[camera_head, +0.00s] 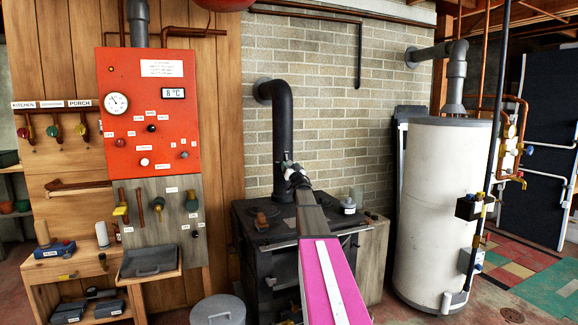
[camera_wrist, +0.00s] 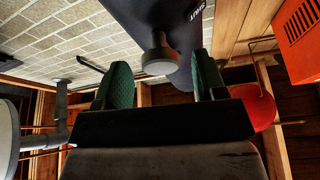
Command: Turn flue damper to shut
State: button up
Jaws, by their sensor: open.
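The black flue pipe (camera_head: 283,130) rises from the stove and bends into the brick wall. In the wrist view a wide dark pipe surface (camera_wrist: 165,15) with pale lettering fills the top middle. A grey round knob on a short stem (camera_wrist: 160,58), seemingly the damper handle, sticks out from it. My gripper (camera_wrist: 161,72) is open, its green-padded fingers standing left and right of the knob with gaps showing on both sides. I cannot tell how deep the knob sits between them. In the head view my gripper (camera_head: 290,168) is at the lower pipe and hides the knob.
The black stove (camera_head: 262,240) stands below my arm. A red panel (camera_head: 150,105) with gauge and knobs hangs at left, above a wooden bench (camera_head: 95,265). A white cylindrical tank (camera_head: 440,210) with copper pipes stands at right. A grey bin (camera_head: 218,310) is in front.

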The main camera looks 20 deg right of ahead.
jog(key=shift+x, duration=1.25)
jog(key=c, duration=0.9)
jog(key=shift+c, duration=0.2)
